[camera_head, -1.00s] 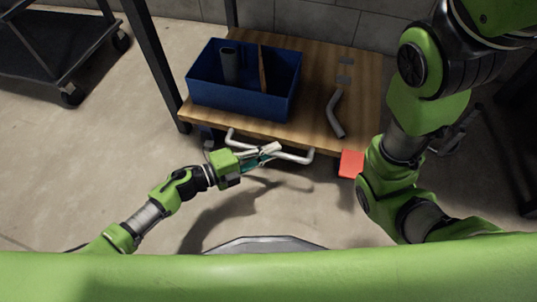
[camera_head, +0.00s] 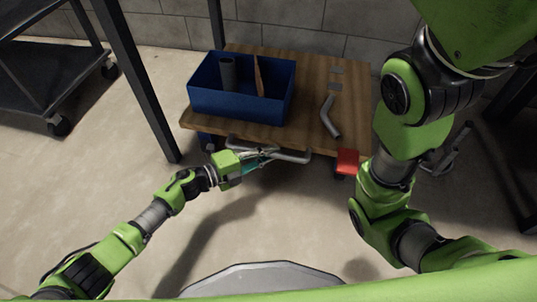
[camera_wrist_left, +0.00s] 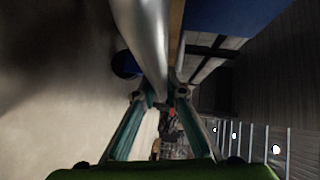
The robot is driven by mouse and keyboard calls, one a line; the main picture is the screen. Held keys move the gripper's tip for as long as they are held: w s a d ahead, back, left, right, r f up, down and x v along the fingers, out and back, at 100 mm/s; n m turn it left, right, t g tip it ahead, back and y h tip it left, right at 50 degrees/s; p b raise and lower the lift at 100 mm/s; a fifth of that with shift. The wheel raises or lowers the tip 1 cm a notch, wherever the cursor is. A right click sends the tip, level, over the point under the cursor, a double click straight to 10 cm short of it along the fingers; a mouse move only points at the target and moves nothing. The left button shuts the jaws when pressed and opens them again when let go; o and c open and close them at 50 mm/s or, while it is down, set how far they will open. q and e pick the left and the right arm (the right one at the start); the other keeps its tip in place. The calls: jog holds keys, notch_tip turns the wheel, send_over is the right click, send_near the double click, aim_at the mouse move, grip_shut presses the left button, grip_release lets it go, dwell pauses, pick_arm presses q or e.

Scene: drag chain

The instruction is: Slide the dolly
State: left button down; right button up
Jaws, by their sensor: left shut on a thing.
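The dolly (camera_head: 300,118) is a low cart with a wooden top, standing on the floor in the middle of the head view. A grey metal handle bar (camera_head: 292,157) runs along its near edge. My left gripper (camera_head: 268,153) is shut on this handle. In the left wrist view the handle (camera_wrist_left: 145,40) runs down between the two fingers (camera_wrist_left: 160,105). My right arm (camera_head: 395,150) stands at the right of the dolly; its gripper is not in view.
A blue bin (camera_head: 240,100) holding a dark cylinder and a brown board sits on the dolly. A bent grey pipe (camera_head: 330,118) lies beside it. A red block (camera_head: 347,161) shows at the near right corner. A black cart (camera_head: 50,75) stands at the left. The near floor is clear.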

pick_arm(q)
jog(key=shift+w+a, duration=0.1)
jog(key=shift+w, duration=0.2)
jog(key=c, duration=2.3)
grip_release()
jog(key=shift+r, duration=0.1)
jog(key=shift+c, duration=0.2)
jog(key=o, duration=0.3)
jog(key=shift+d, duration=0.2)
jog(key=shift+s+a, duration=0.1)
jog(key=shift+a, duration=0.05)
jog(key=v, duration=1.1)
jog(key=shift+s+a, duration=0.15)
jog(key=shift+a, duration=0.15)
